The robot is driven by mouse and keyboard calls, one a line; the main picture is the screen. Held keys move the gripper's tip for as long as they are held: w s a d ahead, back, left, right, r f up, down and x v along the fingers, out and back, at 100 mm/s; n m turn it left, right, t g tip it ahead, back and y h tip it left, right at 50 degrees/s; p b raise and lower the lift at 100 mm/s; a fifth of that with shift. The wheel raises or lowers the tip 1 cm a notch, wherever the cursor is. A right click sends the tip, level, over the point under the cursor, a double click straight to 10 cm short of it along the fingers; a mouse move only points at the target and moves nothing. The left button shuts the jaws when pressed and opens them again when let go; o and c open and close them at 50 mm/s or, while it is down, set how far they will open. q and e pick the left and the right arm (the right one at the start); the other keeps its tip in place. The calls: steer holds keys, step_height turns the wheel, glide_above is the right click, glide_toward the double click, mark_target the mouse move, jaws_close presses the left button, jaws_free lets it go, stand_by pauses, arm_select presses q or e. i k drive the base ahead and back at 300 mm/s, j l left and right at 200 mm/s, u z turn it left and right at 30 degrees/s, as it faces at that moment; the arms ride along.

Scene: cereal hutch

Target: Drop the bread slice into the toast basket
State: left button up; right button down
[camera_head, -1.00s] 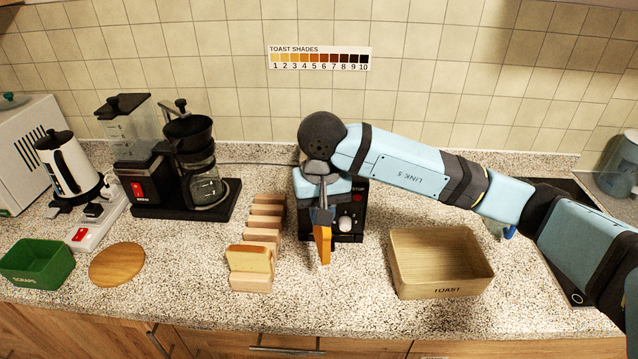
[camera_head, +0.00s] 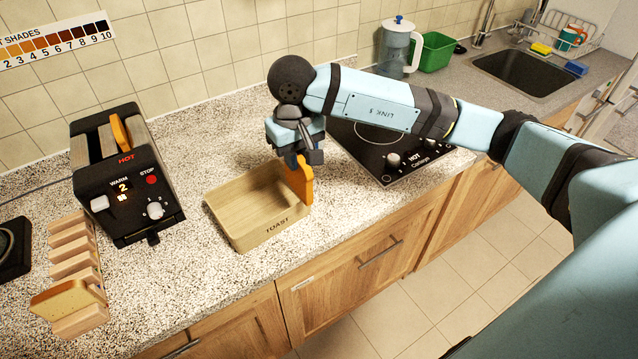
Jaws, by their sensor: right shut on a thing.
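My right gripper (camera_head: 297,158) is shut on an orange-brown bread slice (camera_head: 299,182), which hangs upright below its fingers. The slice is at the right end of the wooden toast basket (camera_head: 262,241), overlapping its right wall in the picture. I cannot tell whether the slice is above the basket or just outside that wall. The basket's visible floor is bare, and its front reads "TOAST". My left gripper is not in view.
The black toaster (camera_head: 128,220), with a slice in its slot (camera_head: 120,132), stands left of the basket. A wooden rack (camera_head: 75,250) with a pale slice (camera_head: 68,299) is at front left. A black hob (camera_head: 385,150) lies to the right, with a jug (camera_head: 397,50) behind.

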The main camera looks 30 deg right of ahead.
mark_target(268, 210)
steer(key=l+z, duration=0.1)
steer(key=z, duration=0.35)
steer(key=l+u, duration=0.1)
steer(key=u, duration=0.35)
steer(key=l+u, duration=0.1)
steer(key=u, duration=0.3)
steer(key=l+u, duration=0.15)
steer(key=u, duration=0.3)
steer(key=l+u, duration=0.15)
steer(key=u, duration=0.3)
steer(key=k+l+u, duration=0.15)
steer(key=l+u, duration=0.2)
steer(key=k+l+u, duration=0.3)
steer(key=l, duration=0.15)
steer(key=k+l, duration=0.2)
steer(key=l, duration=0.2)
steer(key=k+l, duration=0.2)
steer(key=l, duration=0.25)
steer(key=u, duration=0.05)
